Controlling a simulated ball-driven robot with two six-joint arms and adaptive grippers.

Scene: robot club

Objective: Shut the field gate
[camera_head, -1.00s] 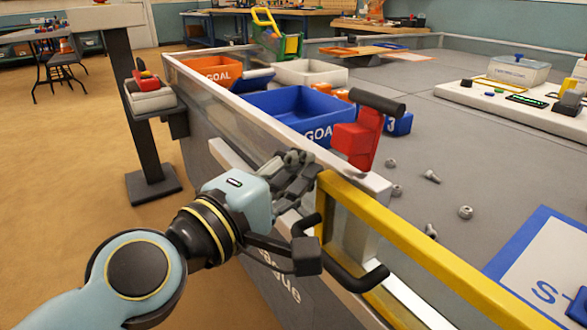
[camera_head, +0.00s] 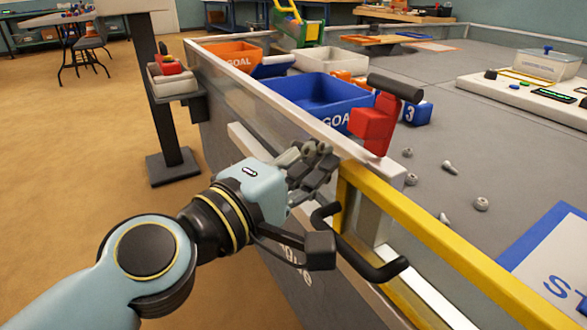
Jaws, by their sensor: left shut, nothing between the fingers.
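The field gate (camera_head: 432,226) has a yellow frame and runs from the wall's end to the lower right. A black bar handle (camera_head: 372,264) sticks out from its outer face. The gate's near-wall end shows beside the wall's end post; I cannot tell whether it is flush. A red latch block with a black grip (camera_head: 375,122) stands on the wall end. My left gripper (camera_head: 318,160) is shut and empty, on the outer side of the wall, just left of the gate's end and handle. Whether its fingers touch the gate or wall is unclear. My right gripper is out of view.
The grey field wall (camera_head: 265,98) runs away to the upper left. Inside are a blue goal bin (camera_head: 318,95), an orange bin (camera_head: 228,55), a white bin (camera_head: 323,60) and several loose nuts and bolts.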

